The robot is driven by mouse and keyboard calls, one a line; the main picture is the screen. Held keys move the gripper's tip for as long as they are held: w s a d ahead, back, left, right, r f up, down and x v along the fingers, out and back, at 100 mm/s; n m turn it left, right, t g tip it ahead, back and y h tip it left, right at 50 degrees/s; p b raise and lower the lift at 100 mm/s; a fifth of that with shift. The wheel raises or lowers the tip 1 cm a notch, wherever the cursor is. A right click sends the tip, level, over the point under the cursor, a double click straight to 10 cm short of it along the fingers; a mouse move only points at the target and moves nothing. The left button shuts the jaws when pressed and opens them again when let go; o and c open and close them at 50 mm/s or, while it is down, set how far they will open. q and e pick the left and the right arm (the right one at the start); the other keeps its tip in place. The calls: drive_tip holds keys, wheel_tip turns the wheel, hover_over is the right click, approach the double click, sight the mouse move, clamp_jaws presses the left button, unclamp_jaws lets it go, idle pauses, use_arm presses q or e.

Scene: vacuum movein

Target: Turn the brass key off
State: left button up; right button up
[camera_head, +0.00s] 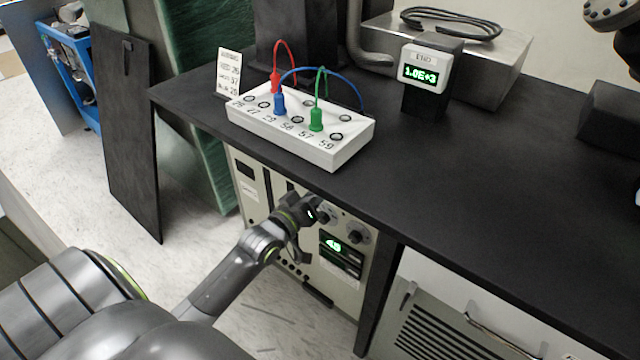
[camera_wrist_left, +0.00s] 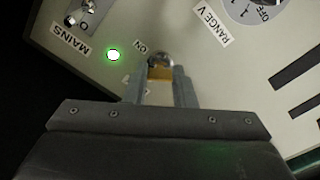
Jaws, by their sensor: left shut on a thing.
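The brass key (camera_wrist_left: 160,73) sits in a round silver lock on the cream front panel in the left wrist view. My left gripper (camera_wrist_left: 160,90) is shut on the key, with one finger on each side of it. An "ON" label (camera_wrist_left: 141,46) is printed up and left of the lock; another mark beside the fingers is mostly covered. A green lamp (camera_wrist_left: 113,55) is lit left of the lock. In the head view my left gripper (camera_head: 311,212) is at the upper front of the cabinet (camera_head: 345,285) and hides the key. My right gripper is not in view.
A MAINS toggle (camera_wrist_left: 84,14) and a RANGE knob (camera_wrist_left: 252,8) are close by on the panel. The cabinet display (camera_head: 335,245) glows green. The black bench top (camera_head: 430,190) overhangs above, carrying a white socket block (camera_head: 335,152) with several cables and a gauge (camera_head: 424,68).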

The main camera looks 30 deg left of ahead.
use_arm(q)
drive_tip(key=shift+n+p, duration=1.7)
drive_tip(key=shift+n, duration=3.4)
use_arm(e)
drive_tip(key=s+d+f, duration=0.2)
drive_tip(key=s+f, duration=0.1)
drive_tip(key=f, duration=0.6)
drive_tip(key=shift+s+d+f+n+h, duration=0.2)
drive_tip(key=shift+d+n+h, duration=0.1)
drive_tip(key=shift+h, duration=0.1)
use_arm(q)
drive_tip(key=o, duration=1)
